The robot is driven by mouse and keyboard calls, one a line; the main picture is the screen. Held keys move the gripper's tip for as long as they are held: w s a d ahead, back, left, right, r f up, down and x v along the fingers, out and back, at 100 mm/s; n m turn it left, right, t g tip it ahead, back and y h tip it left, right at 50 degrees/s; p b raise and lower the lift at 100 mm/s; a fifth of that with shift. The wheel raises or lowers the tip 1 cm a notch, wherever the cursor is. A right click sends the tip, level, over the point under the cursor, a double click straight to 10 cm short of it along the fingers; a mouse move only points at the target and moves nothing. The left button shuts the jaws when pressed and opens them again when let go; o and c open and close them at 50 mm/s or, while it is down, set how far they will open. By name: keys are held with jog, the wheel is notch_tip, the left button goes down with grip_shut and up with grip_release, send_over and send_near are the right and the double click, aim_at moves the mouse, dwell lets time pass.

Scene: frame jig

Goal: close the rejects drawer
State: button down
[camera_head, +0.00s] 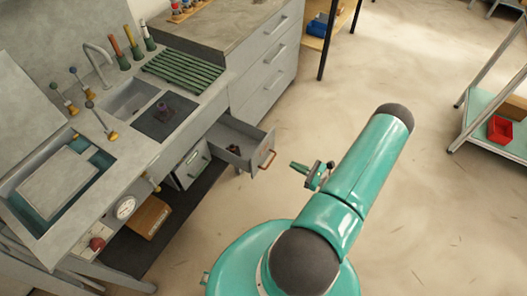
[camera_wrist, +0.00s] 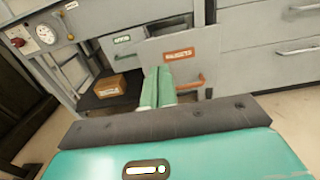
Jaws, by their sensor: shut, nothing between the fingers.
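The rejects drawer (camera_head: 240,146) stands pulled out from the grey bench in the head view. A small dark item lies inside it. In the wrist view its grey front (camera_wrist: 205,47) carries an orange label reading REJECTS, with an orange handle (camera_wrist: 190,82) below. My gripper (camera_wrist: 158,70) is shut and empty, its green fingers pointing toward the drawer. In the wrist view the fingertips overlap the lower left of the front, left of the handle's middle. In the head view my gripper (camera_head: 296,166) is right of the handle, with a visible gap between them.
A second drawer (camera_head: 192,163) with a green label is left of the rejects drawer. A cardboard box (camera_head: 147,216) sits on the dark shelf under the bench. Grey cabinet drawers (camera_head: 270,75) stand behind. The floor to the right is clear up to a trolley (camera_head: 487,127).

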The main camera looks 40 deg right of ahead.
aim_at(260, 149)
jog(key=x, duration=1.2)
jog(key=shift+w+a+f, duration=0.1)
jog(key=shift+w, duration=0.3)
jog(key=shift+w+a, duration=0.15)
jog(key=shift+w, duration=0.2)
jog(key=shift+w, duration=0.15)
jog(key=x, duration=2.3)
